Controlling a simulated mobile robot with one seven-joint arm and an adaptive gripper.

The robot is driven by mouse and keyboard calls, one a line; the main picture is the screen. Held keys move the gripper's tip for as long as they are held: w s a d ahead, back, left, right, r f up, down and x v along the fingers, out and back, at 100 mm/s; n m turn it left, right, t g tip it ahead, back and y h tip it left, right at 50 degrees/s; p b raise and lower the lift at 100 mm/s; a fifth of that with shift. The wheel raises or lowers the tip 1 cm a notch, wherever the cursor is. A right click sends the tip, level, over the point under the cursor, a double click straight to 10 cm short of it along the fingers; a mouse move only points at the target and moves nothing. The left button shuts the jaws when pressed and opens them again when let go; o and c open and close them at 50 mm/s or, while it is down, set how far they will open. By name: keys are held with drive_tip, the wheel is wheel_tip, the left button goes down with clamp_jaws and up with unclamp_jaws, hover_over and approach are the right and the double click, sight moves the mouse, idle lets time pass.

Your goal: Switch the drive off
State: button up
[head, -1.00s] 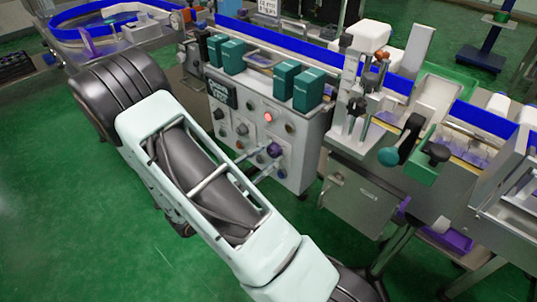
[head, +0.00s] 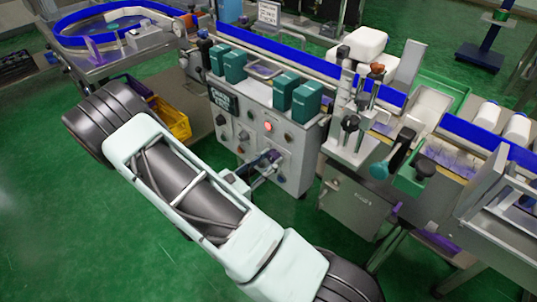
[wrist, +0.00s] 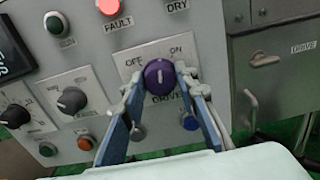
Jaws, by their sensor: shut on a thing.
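The drive knob is a round purple knob (wrist: 158,77) on the grey control panel, in the middle of the wrist view. Its label reads DRIVE below, OFF at upper left and ON at upper right. A short white mark on it stands nearly upright, between the two words; its exact setting is hard to read. My gripper (wrist: 160,82) has one blue-padded finger on each side of the knob and is shut on it. In the head view my gripper (head: 262,168) reaches the lower right of the panel, largely covering the knob.
A lit red FAULT lamp (wrist: 108,6) sits above the knob. A black dial (wrist: 71,101) is to its left, and blue (wrist: 190,122) and red (wrist: 86,142) buttons lie below. A grey cabinet (head: 355,205) stands right of the panel; a yellow crate (head: 170,120) is on the left.

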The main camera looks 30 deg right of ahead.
drive_tip(key=n+p, duration=0.3)
drive_tip(key=n, duration=0.2)
drive_tip(key=shift+r+n+p, duration=0.15)
drive_tip(key=shift+n+p, duration=0.25)
drive_tip(key=n+p, duration=0.1)
drive_tip(key=n, duration=0.2)
drive_tip(key=n+p, duration=0.1)
drive_tip(key=n, duration=0.1)
drive_tip(key=shift+f+n+p, duration=0.2)
drive_tip(key=shift+n+p, duration=0.15)
drive_tip(key=shift+n, duration=0.05)
drive_tip(key=o, duration=1.1)
drive_tip(key=shift+o, duration=0.2)
drive_tip(key=shift+a, duration=0.1)
drive_tip(key=v, duration=1.2)
